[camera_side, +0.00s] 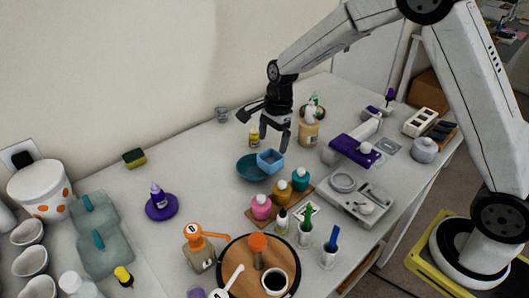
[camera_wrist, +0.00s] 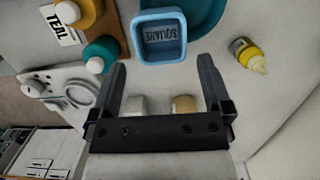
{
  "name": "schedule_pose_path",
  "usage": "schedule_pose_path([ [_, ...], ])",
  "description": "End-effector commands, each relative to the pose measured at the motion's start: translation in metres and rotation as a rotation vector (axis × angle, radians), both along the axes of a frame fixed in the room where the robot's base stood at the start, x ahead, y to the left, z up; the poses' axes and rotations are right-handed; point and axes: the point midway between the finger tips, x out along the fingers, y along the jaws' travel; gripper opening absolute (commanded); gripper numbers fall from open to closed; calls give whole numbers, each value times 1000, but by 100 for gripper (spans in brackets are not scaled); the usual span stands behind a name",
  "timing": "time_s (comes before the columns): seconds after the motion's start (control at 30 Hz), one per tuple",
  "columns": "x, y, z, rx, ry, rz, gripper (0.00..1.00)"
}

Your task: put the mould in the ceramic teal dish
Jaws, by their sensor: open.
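The mould (camera_side: 270,161) is a small light-blue square cup with an open top. In the wrist view the mould (camera_wrist: 161,38) has SQUARE on its floor. The round teal dish (camera_side: 247,168) is on the table. The mould overlaps its right side in the side view; in the wrist view the dish (camera_wrist: 207,17) is partly hidden behind the mould. I cannot tell whether the mould rests in the dish or on its rim. My gripper (camera_side: 275,142) is open above the mould. In the wrist view its fingers (camera_wrist: 162,68) are spread and empty, with the mould beyond their tips.
Pink, amber and teal bottles (camera_side: 281,193) stand on a wooden board in front. A tan pump bottle (camera_side: 308,130) stands behind on the right, and a small yellow bottle (camera_side: 254,138) behind the dish.

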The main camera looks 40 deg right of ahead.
Motion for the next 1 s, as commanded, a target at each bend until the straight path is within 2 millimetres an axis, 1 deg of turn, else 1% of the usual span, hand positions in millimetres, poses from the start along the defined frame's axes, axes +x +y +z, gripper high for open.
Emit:
schedule_pose_path([
  [0.03, 1, -2, 10, 0, -5, -1, 100],
  [0.2, 1, -6, 38, -1, -4, -2, 100],
  [0.4, 1, -9, 60, 0, -3, 0, 100],
  [0.6, 0, -10, 68, 0, -1, 0, 100],
  [1.0, 0, -10, 69, 0, 0, 0, 100],
])
